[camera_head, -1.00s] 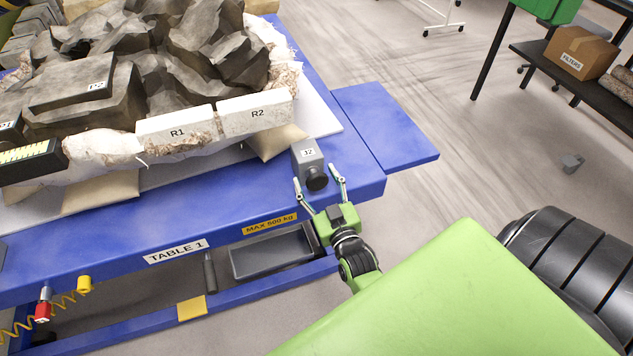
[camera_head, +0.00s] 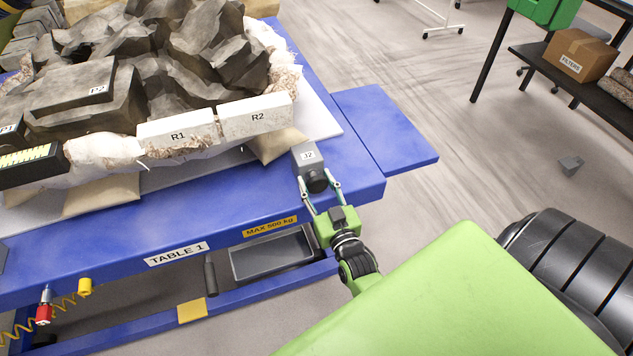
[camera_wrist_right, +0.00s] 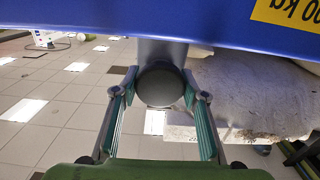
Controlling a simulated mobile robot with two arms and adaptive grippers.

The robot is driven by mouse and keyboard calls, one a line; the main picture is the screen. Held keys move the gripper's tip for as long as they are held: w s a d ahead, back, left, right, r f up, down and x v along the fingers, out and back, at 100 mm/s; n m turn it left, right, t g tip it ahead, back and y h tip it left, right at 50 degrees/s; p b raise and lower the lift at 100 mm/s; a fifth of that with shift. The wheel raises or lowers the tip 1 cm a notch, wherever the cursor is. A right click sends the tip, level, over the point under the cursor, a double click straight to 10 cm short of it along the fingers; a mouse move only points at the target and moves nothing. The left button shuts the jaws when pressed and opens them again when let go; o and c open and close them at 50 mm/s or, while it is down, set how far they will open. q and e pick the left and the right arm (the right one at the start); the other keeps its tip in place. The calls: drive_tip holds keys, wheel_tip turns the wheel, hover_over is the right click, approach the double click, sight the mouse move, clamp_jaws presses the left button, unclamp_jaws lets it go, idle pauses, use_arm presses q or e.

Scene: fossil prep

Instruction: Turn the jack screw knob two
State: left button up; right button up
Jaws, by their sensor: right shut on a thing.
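The jack screw block labelled J2 (camera_head: 308,158) is a grey box at the front right corner of the blue table. Its round black knob (camera_head: 317,181) faces my right arm; it also shows as a dark disc in the right wrist view (camera_wrist_right: 160,86). My right gripper (camera_head: 319,185) has one finger on each side of the knob and is shut on it. In the right wrist view the fingers (camera_wrist_right: 160,95) stand left and right of the disc. My left gripper is not in view.
A blue side leaf (camera_head: 385,130) juts out at right. A dark tray (camera_head: 270,256) sits below the table edge.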

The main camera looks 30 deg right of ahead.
drive_tip(key=o, duration=1.1)
drive_tip(key=shift+o, duration=0.2)
drive_tip(key=v, duration=1.2)
drive_tip(key=shift+f, duration=0.1)
